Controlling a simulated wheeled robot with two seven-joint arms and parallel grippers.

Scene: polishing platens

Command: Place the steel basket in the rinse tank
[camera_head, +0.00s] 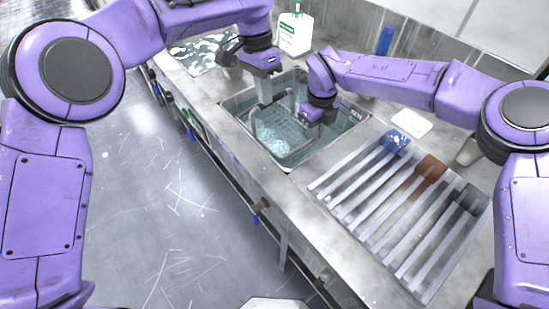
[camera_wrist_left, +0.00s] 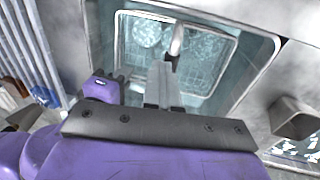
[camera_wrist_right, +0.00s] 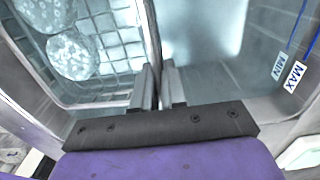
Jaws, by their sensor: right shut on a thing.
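The steel basket (camera_head: 272,133) is a wire mesh basket with upright handles, and it is inside the outline of the rinse tank (camera_head: 345,131), a steel basin holding clear liquid. Pale round discs (camera_wrist_right: 70,55) lie in the basket. My left gripper (camera_head: 265,100) is shut on one handle; the handle bar (camera_wrist_left: 177,40) shows at its fingertips in the left wrist view. My right gripper (camera_wrist_right: 156,85) is shut on the opposite handle bar (camera_wrist_right: 150,35). I cannot tell whether the basket touches the tank floor.
A slatted rack (camera_head: 385,215) with blue, brown and grey blocks stands right of the tank. A white bottle (camera_head: 295,30) stands behind it. A MIN/MAX label (camera_wrist_right: 287,72) marks the tank wall. The floor lies left of the bench.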

